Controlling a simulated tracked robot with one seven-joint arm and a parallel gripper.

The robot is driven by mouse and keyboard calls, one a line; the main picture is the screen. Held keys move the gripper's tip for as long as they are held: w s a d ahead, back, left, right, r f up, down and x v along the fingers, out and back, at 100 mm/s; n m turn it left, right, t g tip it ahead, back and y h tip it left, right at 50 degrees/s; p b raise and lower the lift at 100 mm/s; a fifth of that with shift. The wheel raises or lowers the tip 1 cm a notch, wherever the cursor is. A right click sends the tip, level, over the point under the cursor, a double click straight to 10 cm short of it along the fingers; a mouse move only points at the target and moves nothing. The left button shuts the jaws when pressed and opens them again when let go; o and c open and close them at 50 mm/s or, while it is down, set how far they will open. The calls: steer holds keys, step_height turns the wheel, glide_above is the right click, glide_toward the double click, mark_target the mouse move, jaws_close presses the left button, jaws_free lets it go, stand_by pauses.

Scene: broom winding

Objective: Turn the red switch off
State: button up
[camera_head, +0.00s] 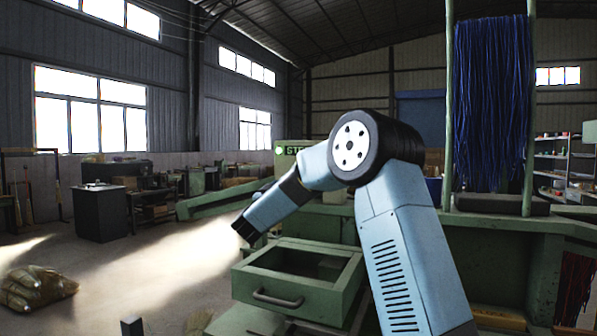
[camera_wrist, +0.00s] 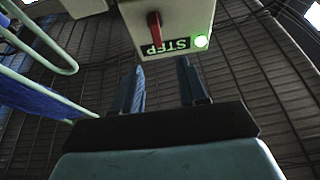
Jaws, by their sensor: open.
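The red switch (camera_wrist: 155,28) is a short red lever on a pale box (camera_wrist: 185,18). The box hangs in from the top of the wrist view, and its lettered label appears upside down. A green lamp (camera_wrist: 201,41) beside the label is lit. My gripper (camera_wrist: 161,64) is open and empty, its two dark blue fingers pointing toward the box and apart from the lever. In the head view the green box (camera_head: 282,160) shows partly behind my arm, with its label and pale lamp visible. The red lever is hidden there, and my gripper's fingers cannot be made out.
A green open drawer (camera_head: 262,274) juts out below my arm. Blue strands (camera_head: 492,100) hang between green posts at the right. A dark cabinet (camera_head: 100,212) stands at the left, and a filled sack (camera_head: 38,286) lies on the floor. Open floor (camera_head: 160,270) lies left of the drawer.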

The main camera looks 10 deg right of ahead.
steer(key=shift+h, duration=0.3)
steer(key=x, duration=1.4)
steer(key=shift+d+f, duration=0.15)
steer(key=shift+f, duration=0.2)
